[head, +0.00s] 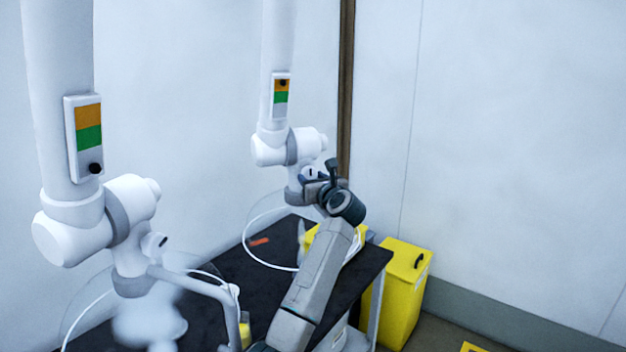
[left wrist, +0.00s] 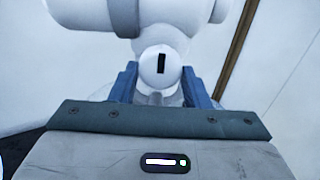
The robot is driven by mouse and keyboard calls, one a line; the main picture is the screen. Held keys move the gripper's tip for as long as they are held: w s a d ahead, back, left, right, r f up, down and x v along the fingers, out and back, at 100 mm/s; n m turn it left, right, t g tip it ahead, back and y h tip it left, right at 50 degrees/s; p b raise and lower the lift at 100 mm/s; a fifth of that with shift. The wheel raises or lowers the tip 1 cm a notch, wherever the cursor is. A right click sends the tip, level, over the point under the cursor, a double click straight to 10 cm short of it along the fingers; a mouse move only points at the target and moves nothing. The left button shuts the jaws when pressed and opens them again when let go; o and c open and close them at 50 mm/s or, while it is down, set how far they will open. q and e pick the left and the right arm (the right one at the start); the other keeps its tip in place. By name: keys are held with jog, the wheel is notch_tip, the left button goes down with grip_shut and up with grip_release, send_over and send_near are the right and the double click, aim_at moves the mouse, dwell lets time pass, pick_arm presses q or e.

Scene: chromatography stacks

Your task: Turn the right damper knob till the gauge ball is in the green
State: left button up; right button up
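The right damper knob (left wrist: 160,67) is a white round cap with a black slot, upright in the left wrist view. In the head view the knob (head: 309,172) is on the right white hanging arm, partly hidden by my left gripper (head: 322,183). My left gripper's blue fingers (left wrist: 160,84) stand one on each side of the knob. I cannot tell whether they touch it. The right gauge (head: 281,97) has an orange band above a green band. Its black ball (head: 282,83) sits high in the orange. My right gripper is not in view.
A second white arm at the left carries its own gauge (head: 85,138), ball low, below the green, and a knob (head: 154,245). A black table (head: 232,290) stands below, with a yellow bin (head: 403,300) at its right. White walls stand behind.

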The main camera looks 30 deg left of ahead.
pick_arm(q)
jog(key=c, duration=0.3)
jog(key=m+p, duration=0.3)
jog(key=shift+r, duration=0.25)
jog(key=shift+m, duration=0.6)
jog(key=shift+f+m, duration=0.2)
jog(key=shift+m, duration=0.2)
jog(key=o, duration=1)
jog(key=shift+c, duration=0.2)
